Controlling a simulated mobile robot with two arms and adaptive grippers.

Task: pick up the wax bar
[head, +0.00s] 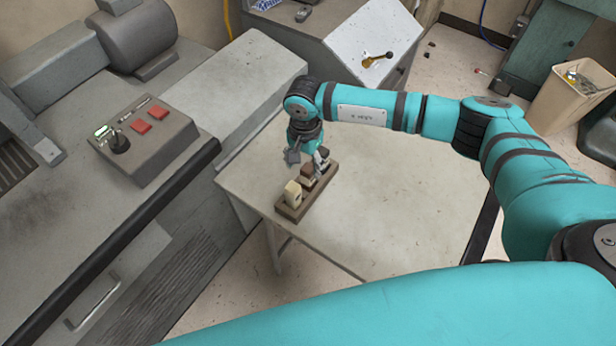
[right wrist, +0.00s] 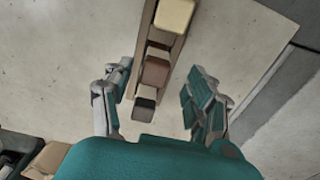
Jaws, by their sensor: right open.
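A narrow wooden holder (head: 314,195) lies on the pale table and carries three bars in a row. A cream bar (head: 292,193) stands at its near end; it also shows at the top of the right wrist view (right wrist: 173,14). A brown bar (right wrist: 156,72) is in the middle and a dark bar with a grey face (right wrist: 144,108) at the far end. I cannot tell for sure which one is the wax bar. My right gripper (head: 307,159) is open above the far part of the holder. In the right wrist view its fingers (right wrist: 155,105) are apart on either side of the row, holding nothing.
The pale table (head: 400,210) is clear to the right of the holder. A grey machine with a control box (head: 147,138) bearing red buttons stands at left. A cabinet (head: 355,45) with a brass-coloured tool is behind. A bin (head: 570,95) stands at far right.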

